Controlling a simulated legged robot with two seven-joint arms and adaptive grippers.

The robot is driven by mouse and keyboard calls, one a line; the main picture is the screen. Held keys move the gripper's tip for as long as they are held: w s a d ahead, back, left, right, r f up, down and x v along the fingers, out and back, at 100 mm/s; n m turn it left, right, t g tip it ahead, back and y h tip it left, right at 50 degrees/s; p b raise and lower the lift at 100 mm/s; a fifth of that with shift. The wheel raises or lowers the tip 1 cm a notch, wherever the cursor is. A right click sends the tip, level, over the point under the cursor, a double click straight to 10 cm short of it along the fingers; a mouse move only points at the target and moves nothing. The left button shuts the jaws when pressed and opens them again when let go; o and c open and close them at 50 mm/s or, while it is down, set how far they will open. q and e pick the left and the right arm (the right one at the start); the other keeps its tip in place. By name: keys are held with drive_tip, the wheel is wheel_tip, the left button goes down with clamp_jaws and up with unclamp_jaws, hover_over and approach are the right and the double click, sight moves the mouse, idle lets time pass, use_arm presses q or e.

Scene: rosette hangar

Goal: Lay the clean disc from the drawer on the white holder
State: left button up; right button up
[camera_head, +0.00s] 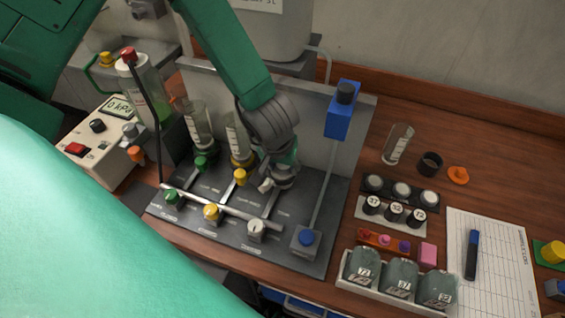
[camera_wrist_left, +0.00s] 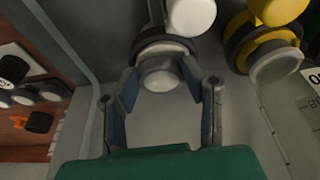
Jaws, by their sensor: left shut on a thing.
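My left gripper (camera_head: 280,180) is at the third station of the grey manifold panel (camera_head: 300,250), beside the yellow-collared cylinder (camera_head: 238,140). In the left wrist view its two fingers (camera_wrist_left: 160,88) stand on either side of a pale round piece (camera_wrist_left: 160,76) and are shut on it. This piece sits against a dark-collared fitting (camera_wrist_left: 165,45) next to a white knob (camera_wrist_left: 190,14); I take this fitting to be the white holder. The gripper and arm mostly hide it in the head view. I cannot make out the clean disc. My right gripper is not in view.
A green-collared cylinder (camera_head: 197,125) stands left of the yellow one. A rack of grey jars (camera_head: 400,275), black-capped vials (camera_head: 390,210) and a paper sheet (camera_head: 500,250) lie on the bench. A blue drawer edge (camera_head: 290,303) shows below.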

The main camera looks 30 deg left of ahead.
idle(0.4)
use_arm(q)
drive_tip(key=o, duration=1.4)
drive_tip(key=shift+a, duration=0.1)
drive_tip(key=shift+o, duration=0.2)
wheel_tip(320, 180, up, 5)
drive_tip(key=p, duration=0.6)
drive_tip(key=shift+r, duration=1.25)
